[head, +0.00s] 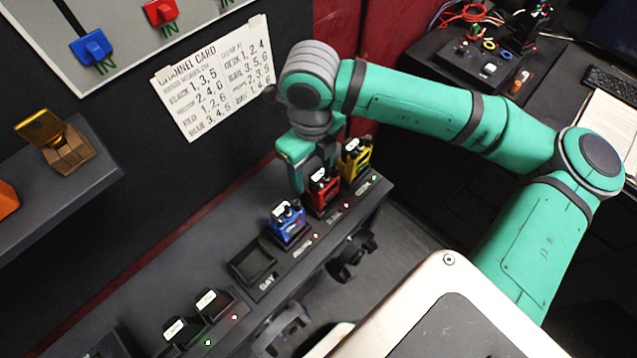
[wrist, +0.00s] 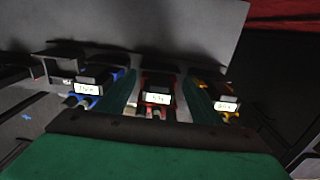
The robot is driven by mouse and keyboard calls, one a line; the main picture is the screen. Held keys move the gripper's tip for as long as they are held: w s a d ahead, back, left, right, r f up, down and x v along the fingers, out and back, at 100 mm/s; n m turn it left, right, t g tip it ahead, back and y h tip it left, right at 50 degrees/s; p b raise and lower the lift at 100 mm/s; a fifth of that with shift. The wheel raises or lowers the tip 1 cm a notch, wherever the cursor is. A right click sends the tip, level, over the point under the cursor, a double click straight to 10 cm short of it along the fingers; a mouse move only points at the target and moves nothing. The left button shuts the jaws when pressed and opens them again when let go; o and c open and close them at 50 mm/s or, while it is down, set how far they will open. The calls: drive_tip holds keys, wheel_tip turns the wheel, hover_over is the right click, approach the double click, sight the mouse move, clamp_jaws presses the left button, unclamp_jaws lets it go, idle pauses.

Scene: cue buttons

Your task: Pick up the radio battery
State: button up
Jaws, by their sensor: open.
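A red radio unit (head: 322,193) with a white label stands in a dark charger bank (head: 215,250), between a blue unit (head: 288,222) and a yellow unit (head: 355,158). Which of them is the radio battery I cannot tell. My gripper (head: 312,170) is open and points down at the red unit. In the wrist view the red unit (wrist: 157,98) shows between my two green fingers (wrist: 158,108), with the blue unit (wrist: 87,89) to the left and the yellow unit (wrist: 226,106) to the right. Whether the fingers touch the red unit I cannot tell.
An empty slot (head: 252,263) and two black units, one of them here (head: 181,330), lie to the left along the bank. Small red and green lights line its front. A channel card (head: 215,75) hangs on the wall behind. A desk with equipment stands at right.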

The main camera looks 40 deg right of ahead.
drive_tip(key=shift+f, duration=0.15)
drive_tip(key=c, duration=1.2)
